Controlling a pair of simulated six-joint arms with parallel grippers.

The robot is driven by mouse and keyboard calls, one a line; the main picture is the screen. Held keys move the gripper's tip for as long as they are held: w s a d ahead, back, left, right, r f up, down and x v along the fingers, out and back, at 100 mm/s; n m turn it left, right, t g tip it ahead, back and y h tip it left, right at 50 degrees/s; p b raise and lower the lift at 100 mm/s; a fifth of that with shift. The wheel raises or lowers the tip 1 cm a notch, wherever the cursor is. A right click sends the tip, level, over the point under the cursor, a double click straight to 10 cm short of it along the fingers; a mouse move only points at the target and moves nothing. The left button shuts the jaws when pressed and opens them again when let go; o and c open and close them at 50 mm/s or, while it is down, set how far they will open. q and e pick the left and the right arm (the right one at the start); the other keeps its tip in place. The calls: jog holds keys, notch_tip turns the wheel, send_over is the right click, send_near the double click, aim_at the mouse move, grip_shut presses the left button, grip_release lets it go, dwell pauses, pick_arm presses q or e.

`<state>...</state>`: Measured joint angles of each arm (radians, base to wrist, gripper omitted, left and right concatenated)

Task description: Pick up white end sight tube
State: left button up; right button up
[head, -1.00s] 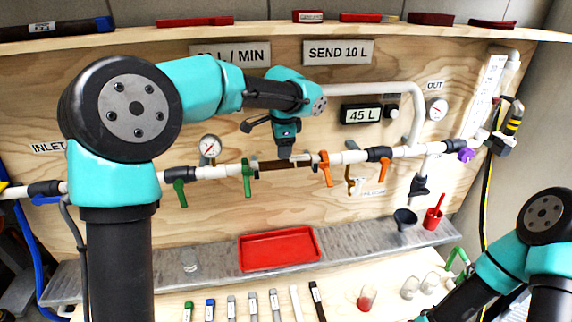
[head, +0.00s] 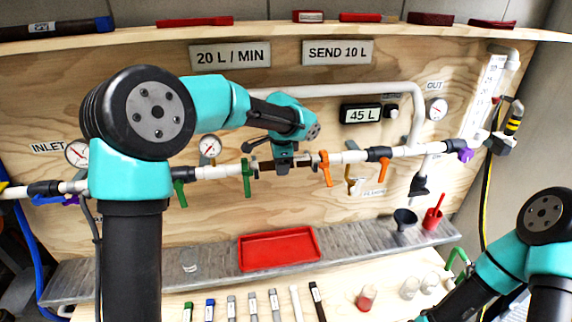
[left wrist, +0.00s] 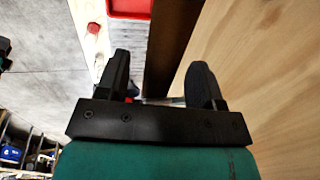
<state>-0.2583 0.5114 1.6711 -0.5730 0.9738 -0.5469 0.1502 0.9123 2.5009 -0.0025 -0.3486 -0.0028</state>
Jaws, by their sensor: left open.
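A row of slim tubes lies along the front edge in the head view. One is pale white along its length (head: 296,303); I cannot tell for sure whether it is the white end sight tube. A dark brown tube (head: 317,300) lies to its right. Another brown tube (head: 295,163) sits in the white pipe run between a green and an orange valve. My left gripper (head: 284,165) is at that mounted tube and partly covers it. In the left wrist view the gripper (left wrist: 158,66) is open, with a brown bar (left wrist: 172,45) between and beyond its fingers. My right gripper is out of view.
A red tray (head: 278,249) sits on the grey shelf below the pipe. A black funnel (head: 404,219) and a red cup (head: 432,218) stand at the shelf's right. Green (head: 247,178) and orange (head: 325,170) valve handles flank my left gripper. Small clear glasses stand at the front right.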

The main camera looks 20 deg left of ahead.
pick_arm(q)
jog(key=shift+f, duration=0.15)
dwell(0.3)
jog(key=c, duration=1.1)
jog(key=shift+o, duration=0.2)
jog(key=shift+r, duration=1.65)
jog(key=shift+s+r, duration=0.2)
jog(key=s+d, duration=0.2)
jog(key=s, duration=0.5)
jog(key=s+d+r, duration=0.1)
jog(key=s+d, duration=0.2)
jog(key=s, duration=0.4)
jog(key=shift+s+r, duration=0.15)
jog(key=shift+s, duration=0.25)
